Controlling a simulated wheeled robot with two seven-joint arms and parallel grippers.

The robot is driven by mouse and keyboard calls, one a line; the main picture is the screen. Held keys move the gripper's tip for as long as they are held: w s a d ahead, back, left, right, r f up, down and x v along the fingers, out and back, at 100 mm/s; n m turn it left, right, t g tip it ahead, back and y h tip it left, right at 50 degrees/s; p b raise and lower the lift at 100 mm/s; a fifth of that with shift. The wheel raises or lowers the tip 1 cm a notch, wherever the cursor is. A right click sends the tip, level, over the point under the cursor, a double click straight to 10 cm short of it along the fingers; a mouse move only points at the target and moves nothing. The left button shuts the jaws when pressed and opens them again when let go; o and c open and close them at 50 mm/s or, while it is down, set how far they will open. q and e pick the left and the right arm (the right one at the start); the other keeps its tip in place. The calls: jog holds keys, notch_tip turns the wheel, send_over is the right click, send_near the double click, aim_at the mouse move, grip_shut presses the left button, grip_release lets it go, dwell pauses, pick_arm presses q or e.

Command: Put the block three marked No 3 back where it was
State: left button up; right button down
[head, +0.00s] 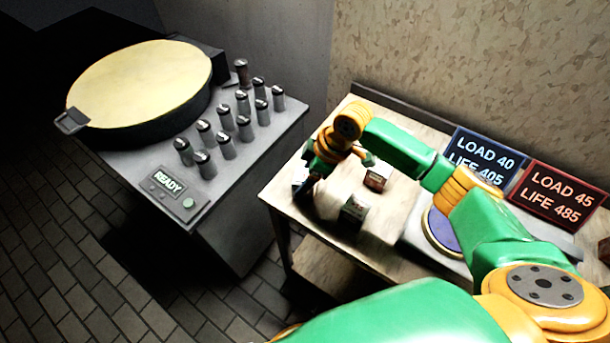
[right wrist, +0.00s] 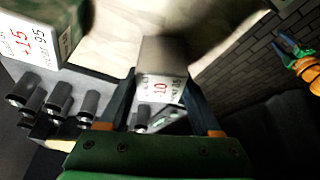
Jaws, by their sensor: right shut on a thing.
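My right gripper (head: 308,183) is low over the left end of the wooden table. In the right wrist view its two dark fingers (right wrist: 160,98) are shut on a grey block (right wrist: 160,55) with a white label bearing a red 10. No "No 3" mark is readable on it. In the head view two blocks, one nearer (head: 354,208) and one farther (head: 376,178), stand on the table right of my gripper. My left gripper (right wrist: 287,42) shows at the right wrist view's right edge, fingers apart and empty.
A grey machine (head: 145,190) with a round pale plate (head: 140,83), several dark-topped cylinders and a READY panel (head: 170,186) stands left of the table (head: 390,250). A blue disc (head: 440,230) and two signs, LOAD 40 (head: 482,160) and LOAD 45 (head: 557,196), are at right.

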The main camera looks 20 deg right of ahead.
jog(key=shift+c, duration=0.4)
grip_release()
jog(key=v, duration=1.2)
jog(key=shift+r, duration=0.2)
jog(key=shift+s, duration=0.1)
